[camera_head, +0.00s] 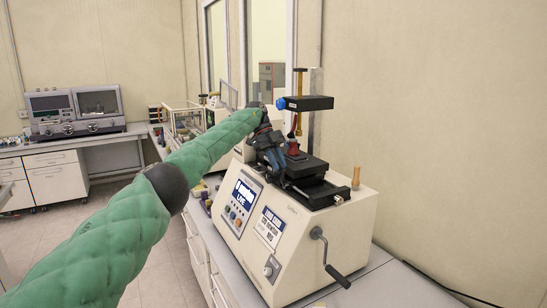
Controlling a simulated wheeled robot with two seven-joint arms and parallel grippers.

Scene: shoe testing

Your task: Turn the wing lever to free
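The shoe testing machine (305,236) is a cream box with a black top bed and a brass post. A black block (310,102) is mounted on the post, with a small blue part (281,103) at its left end. This blue part looks like the wing lever, but its shape is too small to be sure. My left arm, in a green cover, reaches in from the left. My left gripper (276,168) points down over the machine's bed, below and left of the blue part and apart from it. Its fingers are too small and dark to read. My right gripper is out of view.
A small dark red object (293,149) stands on the bed, close beside the gripper. A black crank handle (330,262) sticks out at the machine's front right. A short brass peg (356,178) stands at the right. Other equipment stands on the bench behind.

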